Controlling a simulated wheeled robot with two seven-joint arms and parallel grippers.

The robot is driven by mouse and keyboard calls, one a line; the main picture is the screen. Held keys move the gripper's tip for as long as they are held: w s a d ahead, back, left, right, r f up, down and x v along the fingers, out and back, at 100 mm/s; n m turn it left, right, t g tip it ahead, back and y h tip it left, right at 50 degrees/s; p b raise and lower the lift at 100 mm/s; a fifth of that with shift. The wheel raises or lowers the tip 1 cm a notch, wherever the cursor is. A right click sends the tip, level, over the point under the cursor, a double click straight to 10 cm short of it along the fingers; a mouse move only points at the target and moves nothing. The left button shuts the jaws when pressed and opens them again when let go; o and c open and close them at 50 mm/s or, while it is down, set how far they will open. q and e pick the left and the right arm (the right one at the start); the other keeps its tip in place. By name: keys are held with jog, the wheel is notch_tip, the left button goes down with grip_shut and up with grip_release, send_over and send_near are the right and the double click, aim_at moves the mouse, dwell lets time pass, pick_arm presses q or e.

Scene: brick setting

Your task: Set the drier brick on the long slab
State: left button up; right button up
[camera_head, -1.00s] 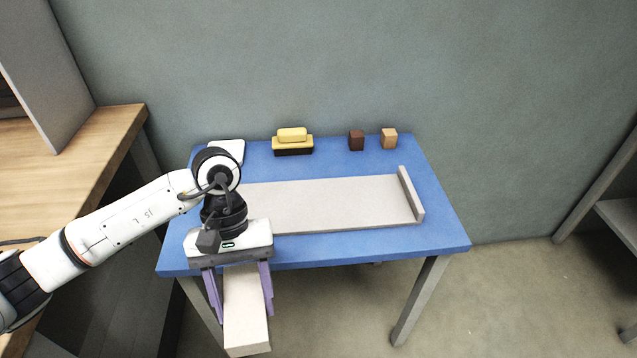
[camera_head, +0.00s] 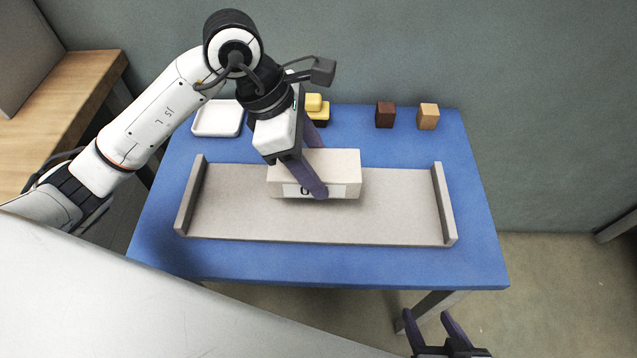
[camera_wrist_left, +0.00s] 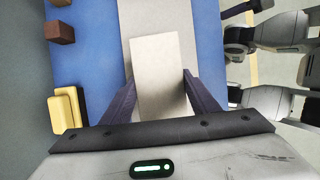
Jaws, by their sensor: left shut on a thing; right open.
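The long slab (camera_head: 400,207) is a pale grey board with a raised lip at each end, lying on the blue table. One pale, off-white brick (camera_head: 340,166) lies lengthwise over the slab's middle, towards its back edge. My left gripper (camera_head: 314,160) is shut across the brick; a finger partly covers a white label with dark print on its front, so I cannot read it. The brick (camera_wrist_left: 158,75) also shows between the fingers in the left wrist view. I cannot tell whether it touches the slab. My right gripper (camera_head: 428,318) is open and empty, below the table's front edge.
On the blue table (camera_head: 330,266), behind the slab, are a white tray (camera_head: 218,133), a yellow-and-black brush-like block (camera_head: 321,112), a dark brown cube (camera_head: 385,114) and a tan cube (camera_head: 428,117). A wooden bench (camera_head: 90,80) stands at left.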

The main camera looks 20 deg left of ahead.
pick_arm(q)
notch_tip(320, 180, down, 2)
jog(key=shift+f, duration=2.15)
jog(key=shift+f+b, duration=0.1)
jog(key=shift+b, duration=0.2)
jog(key=o, duration=1.3)
jog(key=shift+o, duration=0.2)
jog(key=shift+a+r, duration=0.1)
jog(key=shift+r, duration=0.2)
jog(key=v, duration=1.1)
jog(key=shift+s+a+r+p, duration=0.15)
jog(key=shift+r+p, duration=0.1)
jog(key=shift+p, duration=0.15)
